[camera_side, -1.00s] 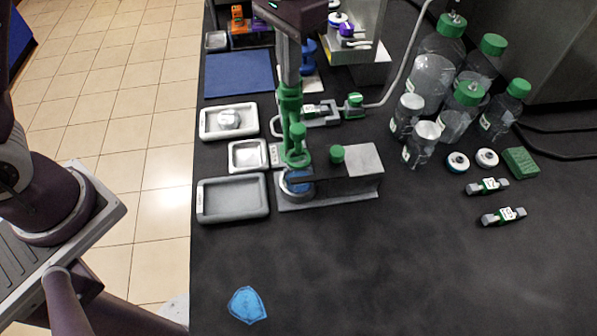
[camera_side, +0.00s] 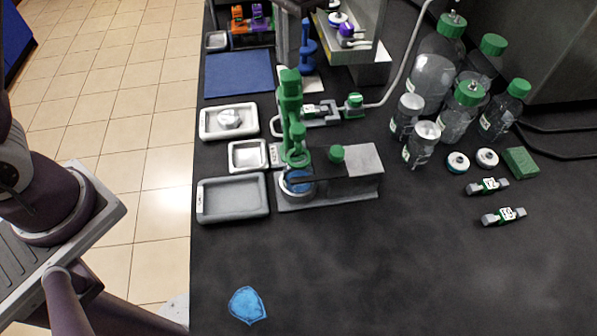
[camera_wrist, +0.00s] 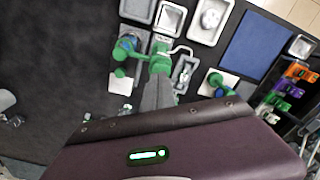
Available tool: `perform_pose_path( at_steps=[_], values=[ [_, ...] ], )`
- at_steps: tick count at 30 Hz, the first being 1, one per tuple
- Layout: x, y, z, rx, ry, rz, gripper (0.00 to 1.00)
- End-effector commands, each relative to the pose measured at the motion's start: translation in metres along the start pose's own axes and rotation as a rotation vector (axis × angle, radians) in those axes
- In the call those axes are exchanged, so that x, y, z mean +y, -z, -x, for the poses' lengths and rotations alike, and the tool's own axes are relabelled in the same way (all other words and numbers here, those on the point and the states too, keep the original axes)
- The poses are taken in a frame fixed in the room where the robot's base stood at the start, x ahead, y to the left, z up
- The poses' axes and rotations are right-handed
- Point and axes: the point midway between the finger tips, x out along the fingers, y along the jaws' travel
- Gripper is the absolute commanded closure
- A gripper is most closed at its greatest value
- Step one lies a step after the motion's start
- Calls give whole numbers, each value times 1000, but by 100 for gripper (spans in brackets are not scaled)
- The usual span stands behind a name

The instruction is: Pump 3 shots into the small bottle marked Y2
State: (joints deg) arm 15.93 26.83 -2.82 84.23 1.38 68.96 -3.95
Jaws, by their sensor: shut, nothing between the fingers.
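A green dispenser pump (camera_side: 291,100) stands upright at the back of a grey station; it also shows in the wrist view (camera_wrist: 160,63). Its green ring part hangs over a round blue item (camera_side: 298,181) at the left end of the grey base (camera_side: 350,183). My gripper (camera_side: 287,62) is shut and empty, pointing down just above the pump's top. In the wrist view its fingers (camera_wrist: 160,80) overlap the pump head, and I cannot tell whether they touch. No Y2 marking is readable; small silver-lidded bottles (camera_side: 421,147) stand to the right.
Large green-capped bottles (camera_side: 434,75) stand at the back right. Two labelled connectors (camera_side: 487,186) lie at the right. Grey trays (camera_side: 233,198) sit left of the station. A blue pump (camera_side: 308,45) stands behind it. A blue shield-shaped piece (camera_side: 247,305) lies in front. The front right is clear.

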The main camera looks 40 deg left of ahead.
Motion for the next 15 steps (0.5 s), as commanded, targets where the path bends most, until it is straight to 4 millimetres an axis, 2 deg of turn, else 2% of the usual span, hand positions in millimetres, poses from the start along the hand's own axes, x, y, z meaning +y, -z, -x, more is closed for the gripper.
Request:
perform_pose_path(
  at_steps=[15],
  values=[
    [0, 0, -21, -1, 0, 0, 100]
  ],
)
